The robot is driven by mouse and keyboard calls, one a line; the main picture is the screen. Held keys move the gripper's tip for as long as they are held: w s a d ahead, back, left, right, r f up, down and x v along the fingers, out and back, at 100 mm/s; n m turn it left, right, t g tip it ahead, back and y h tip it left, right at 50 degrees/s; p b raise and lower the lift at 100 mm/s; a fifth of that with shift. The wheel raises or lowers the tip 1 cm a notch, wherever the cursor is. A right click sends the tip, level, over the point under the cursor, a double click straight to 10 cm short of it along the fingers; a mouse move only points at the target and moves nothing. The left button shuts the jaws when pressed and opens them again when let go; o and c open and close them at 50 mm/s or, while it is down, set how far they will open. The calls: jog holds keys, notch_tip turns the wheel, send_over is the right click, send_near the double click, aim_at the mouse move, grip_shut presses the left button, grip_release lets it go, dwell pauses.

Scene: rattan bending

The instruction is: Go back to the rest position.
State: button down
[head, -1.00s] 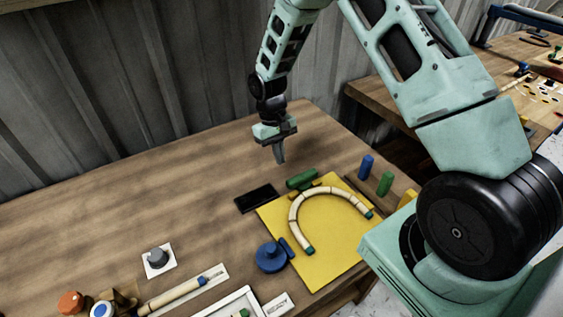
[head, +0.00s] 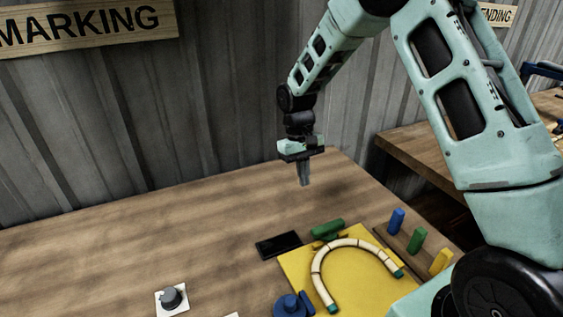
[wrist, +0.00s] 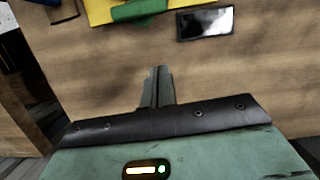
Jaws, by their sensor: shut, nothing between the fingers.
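My gripper (head: 304,181) hangs above the far part of the wooden table (head: 130,250) in the head view, pointing down. Its fingers are together and hold nothing. The shut fingers also show in the wrist view (wrist: 158,88), with bare table around them. The bent rattan piece (head: 345,244) lies as an arch on the yellow board (head: 358,280), in front of my gripper and apart from it.
A black flat device (head: 278,245) and a green block (head: 327,228) lie close to the board. Blue (head: 396,220), green (head: 417,240) and yellow (head: 440,262) pegs stand to the right. A grey knob (head: 172,298) and a blue round part (head: 290,304) are nearer. The table's left side is clear.

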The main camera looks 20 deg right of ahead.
jog(key=s+a+r+n+t, duration=0.1)
jog(key=s+a+r+n, duration=0.1)
jog(key=s+a+r, duration=0.4)
jog(key=s+a+r+n, duration=0.2)
jog(key=s+a+r, duration=0.1)
jog(key=s+a, duration=0.5)
jog(key=s+a+r+n+t, duration=0.1)
jog(key=s+a, duration=0.1)
jog(key=s, duration=0.6)
jog(key=s+a+r+n, duration=0.1)
jog(key=s+a+n, duration=0.1)
jog(key=s, duration=0.6)
jog(key=shift+t+y, duration=0.4)
